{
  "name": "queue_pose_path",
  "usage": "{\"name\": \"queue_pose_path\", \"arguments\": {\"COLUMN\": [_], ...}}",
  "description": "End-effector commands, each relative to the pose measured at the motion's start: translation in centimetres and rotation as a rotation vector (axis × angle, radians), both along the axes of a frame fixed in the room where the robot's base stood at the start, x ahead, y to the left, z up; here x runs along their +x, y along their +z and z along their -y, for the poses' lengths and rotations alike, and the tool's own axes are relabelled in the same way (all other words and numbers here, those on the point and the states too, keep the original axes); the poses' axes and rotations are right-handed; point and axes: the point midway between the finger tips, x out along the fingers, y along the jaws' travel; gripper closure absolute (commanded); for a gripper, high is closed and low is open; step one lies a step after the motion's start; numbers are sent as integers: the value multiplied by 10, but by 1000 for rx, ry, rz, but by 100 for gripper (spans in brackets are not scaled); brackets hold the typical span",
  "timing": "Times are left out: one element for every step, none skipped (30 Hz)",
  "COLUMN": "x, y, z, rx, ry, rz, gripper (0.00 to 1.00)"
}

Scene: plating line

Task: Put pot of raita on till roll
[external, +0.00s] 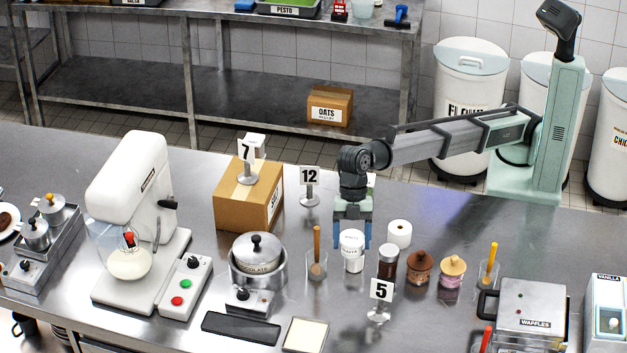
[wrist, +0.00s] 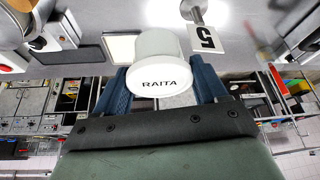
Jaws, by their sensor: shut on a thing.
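The pot of raita (external: 352,254) is a white tub with dark lettering. It is upright, on or just above the steel counter; I cannot tell which. My gripper (external: 352,240) comes down over it from above, with blue fingers shut on its two sides. In the wrist view the pot (wrist: 160,62), its lid marked RAITA, sits between the blue fingers (wrist: 160,88). The till roll (external: 399,234) is a white paper roll standing upright on the counter, just right of and behind the pot, apart from it. I cannot make out the till roll in the wrist view.
A brown pot (external: 419,266) and a pink jar (external: 452,272) stand further right. A glass with an orange-handled tool (external: 317,262) is at left. Number stand 12 (external: 310,178) is behind.

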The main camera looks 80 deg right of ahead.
Motion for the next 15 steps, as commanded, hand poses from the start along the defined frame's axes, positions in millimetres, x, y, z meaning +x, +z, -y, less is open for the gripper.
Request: {"name": "queue_pose_path", "arguments": {"x": [-16,-22,-31,-37,-44,-51,-57,-62,-68,-72,-76,-81,-84,-87,-90], "y": [8,12,16,19,22,23,24,25,26,25,24,23,21,20,17], "z": [23,34,49,60,72,87,99,109,124,134,144,158,167,177,189], "rx": [4,3,2,3,2,1,1,2,2,2,2,1,1,2,1], "ry": [1,1,0,-1,-2,-12,-21,-32,-52,-68,-89,-115,-140,-165,-202], "rz": [2,2,2,2,2,1,2,2,1,1,0,2,2,1,1], "gripper": [61,61,61,61,61,61,61,61,61,61,61,61,61,61,61]}}
